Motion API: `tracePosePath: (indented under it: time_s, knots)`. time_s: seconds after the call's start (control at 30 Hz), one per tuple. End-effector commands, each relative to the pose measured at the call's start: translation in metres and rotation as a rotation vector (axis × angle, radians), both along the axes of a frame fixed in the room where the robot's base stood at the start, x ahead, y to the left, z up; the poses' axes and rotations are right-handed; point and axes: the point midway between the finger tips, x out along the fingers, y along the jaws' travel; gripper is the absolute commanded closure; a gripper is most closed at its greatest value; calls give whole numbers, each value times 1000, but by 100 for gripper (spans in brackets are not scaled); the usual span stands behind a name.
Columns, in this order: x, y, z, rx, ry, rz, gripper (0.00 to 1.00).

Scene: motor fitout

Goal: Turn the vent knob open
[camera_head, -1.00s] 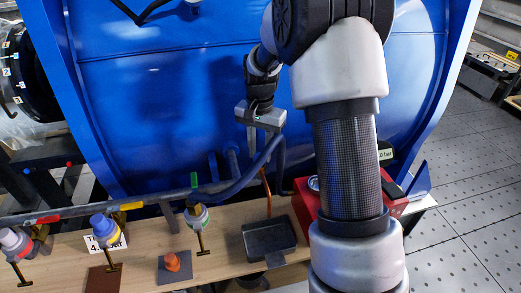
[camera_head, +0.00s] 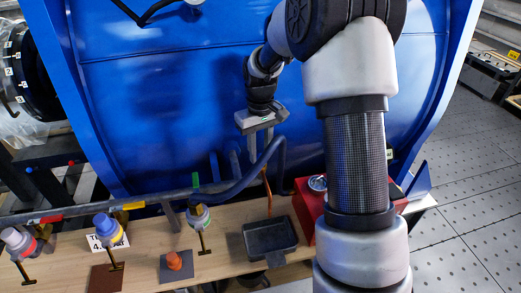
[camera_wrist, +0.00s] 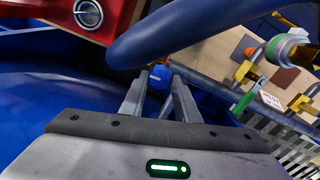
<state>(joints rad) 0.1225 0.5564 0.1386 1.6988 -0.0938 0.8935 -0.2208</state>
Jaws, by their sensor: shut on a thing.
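My gripper (camera_head: 259,152) reaches down in front of the blue tank, behind the thick blue hose in the head view. In the wrist view its two fingers (camera_wrist: 160,78) close on a small bright blue piece (camera_wrist: 160,74), which I take to be the vent knob. Only part of that piece shows between the fingertips. The fingers and the hose hide the rest, so I cannot read how far it is turned. In the head view the knob itself cannot be made out.
The thick blue hose (camera_head: 245,182) passes close to the fingers and crosses the wrist view (camera_wrist: 190,30). The wooden bench (camera_head: 215,262) holds a black tray (camera_head: 270,236), a red box (camera_head: 308,205) and an orange cone (camera_head: 174,261). Several capped valves line the pipe at left.

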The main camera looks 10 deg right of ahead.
Motion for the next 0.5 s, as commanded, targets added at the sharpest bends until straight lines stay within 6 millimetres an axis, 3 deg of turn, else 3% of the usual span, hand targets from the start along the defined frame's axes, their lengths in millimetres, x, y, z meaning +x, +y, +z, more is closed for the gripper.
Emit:
tracePosePath:
  time_s: [0.5]
  knots:
    - [0, 1, 2, 0, -3, 378, 93]
